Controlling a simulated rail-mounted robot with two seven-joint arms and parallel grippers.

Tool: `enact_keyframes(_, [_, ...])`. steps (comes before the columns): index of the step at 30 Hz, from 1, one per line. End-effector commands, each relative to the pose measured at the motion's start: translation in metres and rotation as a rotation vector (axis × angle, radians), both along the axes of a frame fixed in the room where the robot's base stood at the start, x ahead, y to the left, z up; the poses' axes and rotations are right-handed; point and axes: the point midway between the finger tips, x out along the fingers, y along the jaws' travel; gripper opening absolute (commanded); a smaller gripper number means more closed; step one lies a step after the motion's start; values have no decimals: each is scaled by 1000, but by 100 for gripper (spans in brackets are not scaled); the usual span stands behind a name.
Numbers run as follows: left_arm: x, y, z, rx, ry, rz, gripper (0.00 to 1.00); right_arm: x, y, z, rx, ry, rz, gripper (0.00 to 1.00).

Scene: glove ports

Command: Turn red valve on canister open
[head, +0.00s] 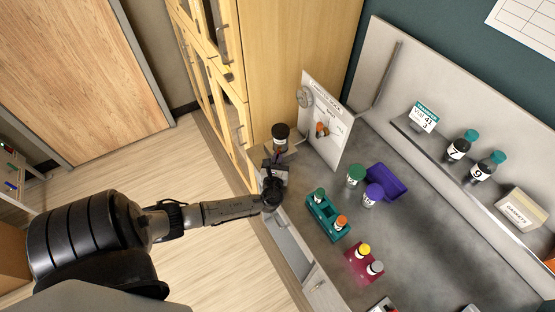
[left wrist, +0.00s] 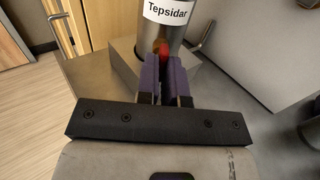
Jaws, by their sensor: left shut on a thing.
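The canister (head: 280,135) stands on a low grey block at the far end of the bench. In the left wrist view the metal canister (left wrist: 155,40) bears a "Tepsidar" label. The red valve (left wrist: 164,47) is low on its near side, and only its top shows. My left gripper (head: 275,160) reaches the canister from the front. In the left wrist view its purple fingers (left wrist: 164,72) are closed around the valve, hiding most of it. The valve's turn angle cannot be told. My right gripper is not in view.
A white panel (head: 325,125) stands right of the canister. A teal rack (head: 325,218), a purple bin (head: 388,181), lidded jars and a magenta holder (head: 362,264) with bottles stand on the bench. A shelf (head: 440,143) runs along the back. Wooden cabinets (head: 215,70) stand at left.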

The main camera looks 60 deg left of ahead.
Motion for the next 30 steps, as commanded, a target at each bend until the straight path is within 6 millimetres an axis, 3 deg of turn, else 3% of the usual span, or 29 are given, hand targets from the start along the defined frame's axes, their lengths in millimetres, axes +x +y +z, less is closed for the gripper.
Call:
enact_keyframes(11, [0, 0, 0, -2, -3, -1, 0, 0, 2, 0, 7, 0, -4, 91])
enact_keyframes(12, [0, 0, 0, -2, -3, -1, 10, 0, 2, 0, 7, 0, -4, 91])
enact_keyframes(15, [0, 0, 0, -2, -3, -1, 19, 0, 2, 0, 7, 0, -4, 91])
enact_keyframes(24, [-2, -3, 0, -3, -2, -1, 19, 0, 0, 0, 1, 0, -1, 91])
enact_keyframes(30, [-18, -23, -1, -5, -1, -2, 19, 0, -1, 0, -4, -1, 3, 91])
